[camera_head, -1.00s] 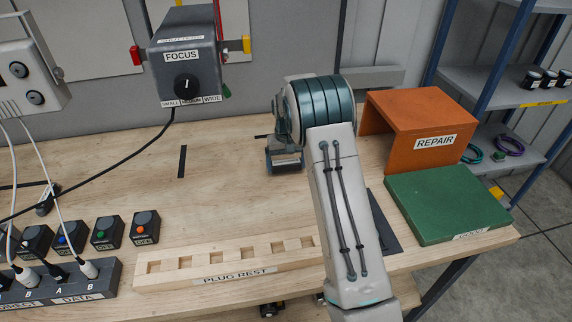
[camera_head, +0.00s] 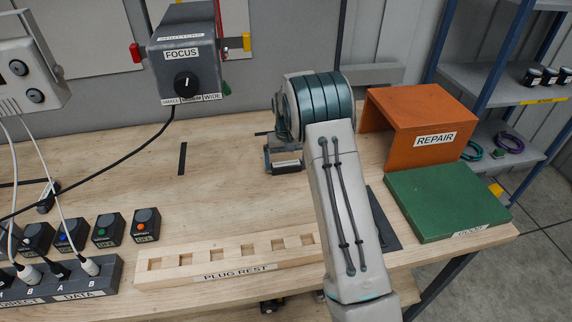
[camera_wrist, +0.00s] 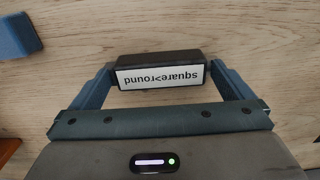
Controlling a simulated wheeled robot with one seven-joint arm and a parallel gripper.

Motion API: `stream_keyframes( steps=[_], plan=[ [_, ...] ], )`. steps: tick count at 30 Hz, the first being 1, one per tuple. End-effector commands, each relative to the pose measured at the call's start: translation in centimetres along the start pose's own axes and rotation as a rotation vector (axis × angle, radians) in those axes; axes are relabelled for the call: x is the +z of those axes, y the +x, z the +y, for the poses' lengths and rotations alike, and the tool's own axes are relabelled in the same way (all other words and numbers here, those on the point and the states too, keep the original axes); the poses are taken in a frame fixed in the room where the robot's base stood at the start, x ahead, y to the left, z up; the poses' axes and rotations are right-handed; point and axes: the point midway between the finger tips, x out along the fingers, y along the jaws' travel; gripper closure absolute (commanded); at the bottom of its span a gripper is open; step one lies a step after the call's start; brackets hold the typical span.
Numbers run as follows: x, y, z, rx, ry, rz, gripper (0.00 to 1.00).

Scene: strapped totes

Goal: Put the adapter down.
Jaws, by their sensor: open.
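The adapter (camera_wrist: 160,60) is a small dark block with a white label reading "square>round", upside down in the wrist view. It appears to lie on the wooden bench top. My gripper (camera_wrist: 161,74) is open, with one blue-grey finger at each end of the adapter. Whether either finger still touches it, I cannot tell. In the head view my gripper (camera_head: 284,160) is low over the middle of the bench, behind my arm, and the adapter cannot be made out clearly there.
The wooden plug rest (camera_head: 235,262) with square holes lies at the bench front. An orange REPAIR cover (camera_head: 418,115) and a green box (camera_head: 446,200) stand to the right. The FOCUS box (camera_head: 184,68) is at the back left. A blue piece (camera_wrist: 18,36) shows in the wrist view. Bare bench lies left of my gripper.

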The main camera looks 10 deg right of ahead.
Motion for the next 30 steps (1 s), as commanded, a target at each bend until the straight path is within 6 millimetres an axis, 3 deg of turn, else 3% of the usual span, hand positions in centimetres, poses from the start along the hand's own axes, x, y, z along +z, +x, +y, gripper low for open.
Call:
stream_keyframes(
  steps=[12,20,25,30],
  plan=[
    [-0.1,-8.5,0.0,0.001,0.0,0.004,0.0],
    [0.5,-11.2,0.0,-0.001,0.001,0.007,0.0],
    [3.6,-14.4,0.1,-0.008,0.005,0.039,0.0],
    [9.1,-18.2,0.3,-0.016,0.009,0.088,0.0]
  ],
)
